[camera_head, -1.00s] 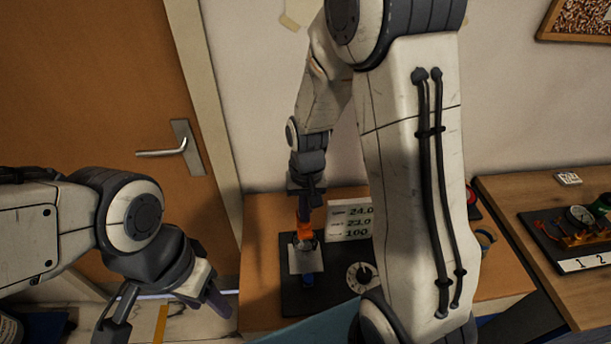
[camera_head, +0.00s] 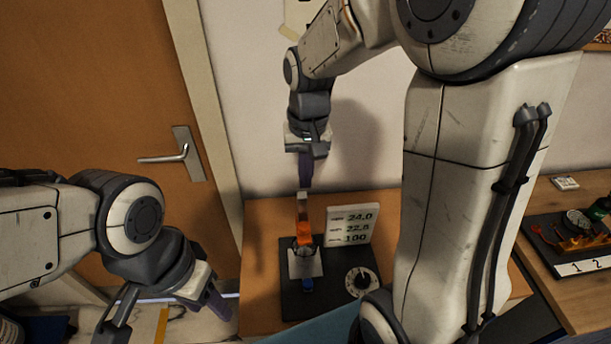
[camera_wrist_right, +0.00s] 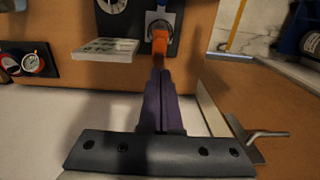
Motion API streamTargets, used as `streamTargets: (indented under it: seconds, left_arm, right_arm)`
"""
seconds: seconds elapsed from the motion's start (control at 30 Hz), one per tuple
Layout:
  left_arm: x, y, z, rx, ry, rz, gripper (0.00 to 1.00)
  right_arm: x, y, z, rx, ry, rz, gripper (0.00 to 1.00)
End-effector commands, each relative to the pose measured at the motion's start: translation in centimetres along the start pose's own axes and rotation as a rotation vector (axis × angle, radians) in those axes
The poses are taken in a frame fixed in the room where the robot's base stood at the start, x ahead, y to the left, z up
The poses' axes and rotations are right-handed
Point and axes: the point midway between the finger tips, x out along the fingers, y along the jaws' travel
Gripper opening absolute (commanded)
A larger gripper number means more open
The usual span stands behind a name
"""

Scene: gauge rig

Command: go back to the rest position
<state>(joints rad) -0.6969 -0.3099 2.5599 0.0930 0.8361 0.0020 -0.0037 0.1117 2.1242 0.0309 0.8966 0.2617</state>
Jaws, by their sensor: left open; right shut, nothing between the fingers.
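My right gripper (camera_head: 305,182) is shut and empty, pointing down over the gauge rig at the back of the wooden bench. Its dark purple fingers also show together in the right wrist view (camera_wrist_right: 160,78). Just below the tips stands an upright orange part (camera_head: 303,228) with a grey top, set in a holder on a dark base plate (camera_head: 296,304). The orange part also shows beyond the fingertips in the right wrist view (camera_wrist_right: 159,42). My left gripper (camera_head: 166,306) is open and empty at the lower left, its fingers wide apart.
A white card with numbers (camera_head: 349,226) and a round dial (camera_head: 361,281) stand right of the orange part. A door with a handle (camera_head: 168,157) is at left. A second bench with a numbered gauge board (camera_head: 575,245) is at right. My right arm hides the middle.

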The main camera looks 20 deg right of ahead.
Motion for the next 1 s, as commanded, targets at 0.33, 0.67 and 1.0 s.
streamTargets:
  seconds: [0.33, 0.67, 1.0]
  left_arm:
    - [0.0, 0.0, 0.0, 0.0, 0.0, 0.0, 0.5]
    - [3.1, -0.2, 0.2, 0.001, 0.0, 0.0, 0.5]
    - [4.8, -0.3, 0.3, 0.001, 0.0, 0.0, 0.5]
  right_arm:
    - [0.1, -0.1, 0.1, -0.005, 0.0, -0.001, 0.0]
    - [2.5, -6.9, 11.4, -0.485, 0.008, -0.035, 0.0]
    - [5.0, -7.4, 21.2, -0.904, 0.004, -0.068, 0.0]
